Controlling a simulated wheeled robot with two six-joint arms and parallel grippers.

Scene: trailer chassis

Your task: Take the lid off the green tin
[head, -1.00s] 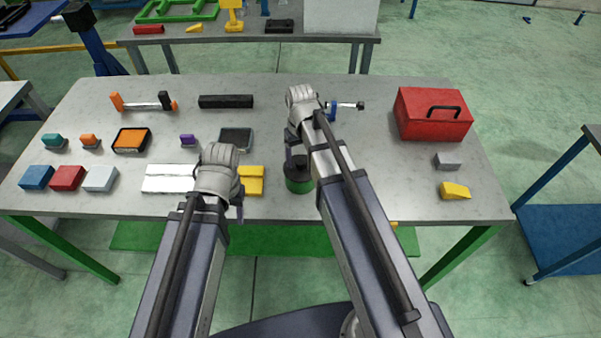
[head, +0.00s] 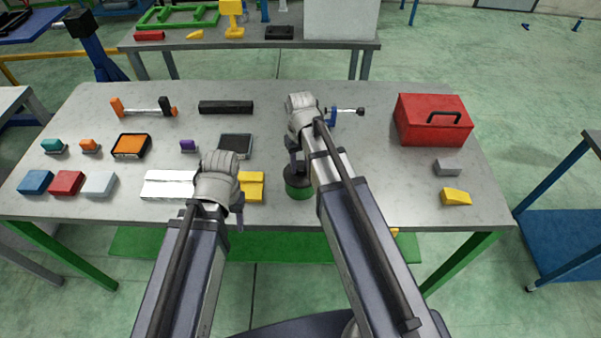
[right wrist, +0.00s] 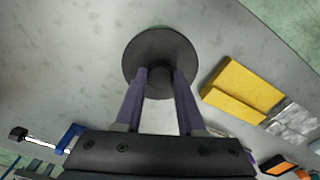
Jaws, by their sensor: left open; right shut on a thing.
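The green tin (head: 299,193) stands near the front edge of the grey table, with only a low band of its green side showing. Its dark round lid (head: 297,178) is at its top; I cannot tell whether there is a gap between them. My right gripper (right wrist: 159,72) is shut on the knob in the middle of the lid (right wrist: 137,52).
A yellow block (head: 252,186) and a silver-white block (head: 168,184) lie left of the tin. A dark tray (head: 236,146) and a blue clamp (head: 334,116) lie behind. A red toolbox (head: 432,120) stands at the right. The table between tin and toolbox is mostly clear.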

